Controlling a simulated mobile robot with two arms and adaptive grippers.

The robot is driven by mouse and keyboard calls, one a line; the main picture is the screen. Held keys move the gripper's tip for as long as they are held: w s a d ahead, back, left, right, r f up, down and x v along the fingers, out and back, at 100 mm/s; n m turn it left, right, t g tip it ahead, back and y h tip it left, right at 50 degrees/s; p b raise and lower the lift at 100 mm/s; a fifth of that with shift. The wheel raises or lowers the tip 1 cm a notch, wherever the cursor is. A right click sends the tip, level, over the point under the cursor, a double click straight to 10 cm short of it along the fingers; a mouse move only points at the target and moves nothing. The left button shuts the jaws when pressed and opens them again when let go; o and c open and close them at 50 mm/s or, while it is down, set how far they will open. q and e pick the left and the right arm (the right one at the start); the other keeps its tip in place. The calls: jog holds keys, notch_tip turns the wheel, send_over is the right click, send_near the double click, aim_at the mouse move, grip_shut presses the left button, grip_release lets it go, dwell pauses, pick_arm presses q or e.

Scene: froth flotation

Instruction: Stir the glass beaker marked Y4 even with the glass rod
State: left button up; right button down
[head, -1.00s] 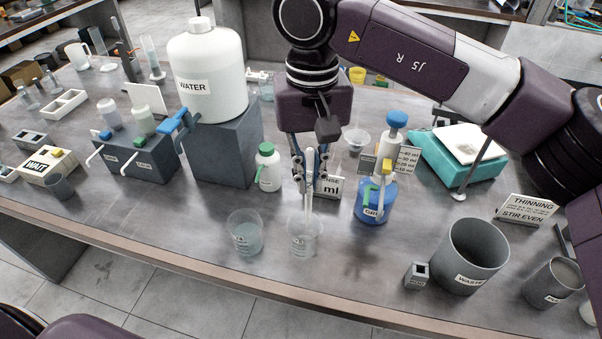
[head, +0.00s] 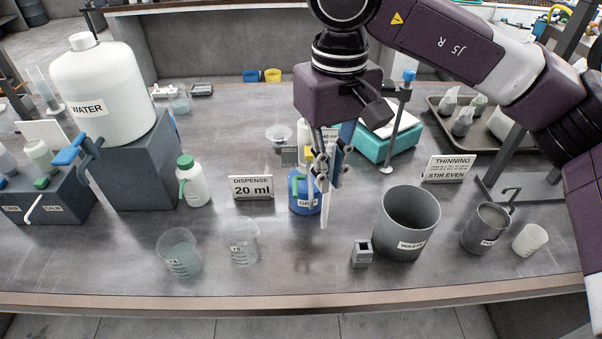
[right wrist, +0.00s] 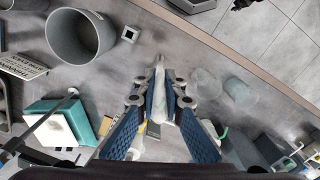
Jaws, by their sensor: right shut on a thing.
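My right gripper (head: 326,178) is shut on the upright glass rod (head: 324,212), whose lower end hangs in front of the blue bottle, right of both beakers. In the right wrist view the fingers (right wrist: 160,98) close around the rod (right wrist: 154,130). Two clear glass beakers stand near the bench's front: a left one (head: 180,255) with pale liquid and a right one (head: 244,242). Their marks are too small to read, so I cannot tell which is Y4. Both show in the right wrist view, one (right wrist: 205,86) nearer the rod. My left gripper is not in view.
A small grey holder (head: 362,256), a waste bucket (head: 408,222) and a grey pot (head: 484,230) stand to the right. The blue bottle (head: 302,203) is behind the rod. A "DISPENSE 20 ml" sign (head: 251,187) stands behind the beakers. Bench between beakers and holder is clear.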

jog(key=d, duration=0.9)
jog(key=shift+w, duration=0.1)
